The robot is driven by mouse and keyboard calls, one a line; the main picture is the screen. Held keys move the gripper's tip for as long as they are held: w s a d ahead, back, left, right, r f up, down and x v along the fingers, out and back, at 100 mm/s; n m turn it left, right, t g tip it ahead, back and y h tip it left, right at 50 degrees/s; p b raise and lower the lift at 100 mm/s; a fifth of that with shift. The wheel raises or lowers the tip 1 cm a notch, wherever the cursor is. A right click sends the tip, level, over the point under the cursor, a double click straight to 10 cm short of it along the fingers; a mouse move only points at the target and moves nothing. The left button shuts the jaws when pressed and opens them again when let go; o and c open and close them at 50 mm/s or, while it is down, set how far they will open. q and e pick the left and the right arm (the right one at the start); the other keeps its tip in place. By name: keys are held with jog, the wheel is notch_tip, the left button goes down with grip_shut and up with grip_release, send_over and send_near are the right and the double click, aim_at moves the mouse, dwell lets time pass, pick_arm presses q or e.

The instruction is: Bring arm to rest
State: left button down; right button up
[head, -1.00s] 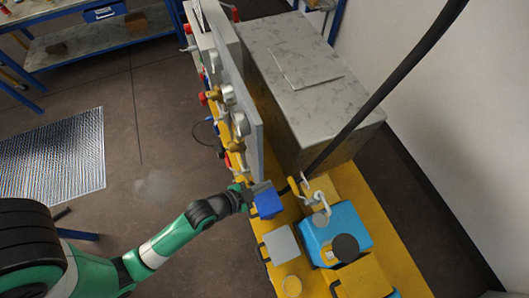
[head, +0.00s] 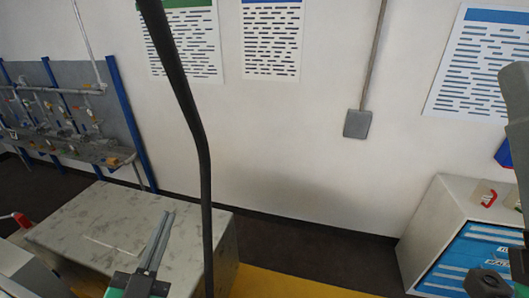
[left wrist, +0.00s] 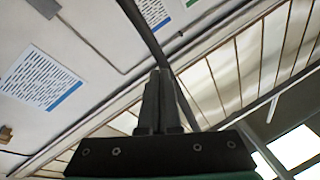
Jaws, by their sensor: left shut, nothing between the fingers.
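My left gripper (head: 168,214) is in the lower left of the head view, with its slim grey fingers pointing up. The fingers are together with nothing between them. In the left wrist view the same gripper (left wrist: 159,74) shows its fingers closed, pointing toward the upper wall and ceiling. It appears clear of the surfaces around it.
A grey marbled cabinet (head: 110,235) stands behind the left gripper. A black hose (head: 200,150) hangs close to its right. A blue-drawer cabinet (head: 475,250) is at right, with grey and dark parts at the edge. Posters (head: 271,40) hang on the wall.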

pick_arm(q)
jog(key=s+r+n+t, duration=0.2)
jog(key=s+r, duration=0.3)
jog(key=r, duration=0.8)
jog(key=s+r+n+t, duration=0.3)
jog(key=s+r, duration=0.3)
jog(key=r, duration=0.8)
jog(key=shift+s+d+t+h, duration=0.2)
jog(key=shift+d+t+h, duration=0.15)
jog(key=shift+t, duration=0.25)
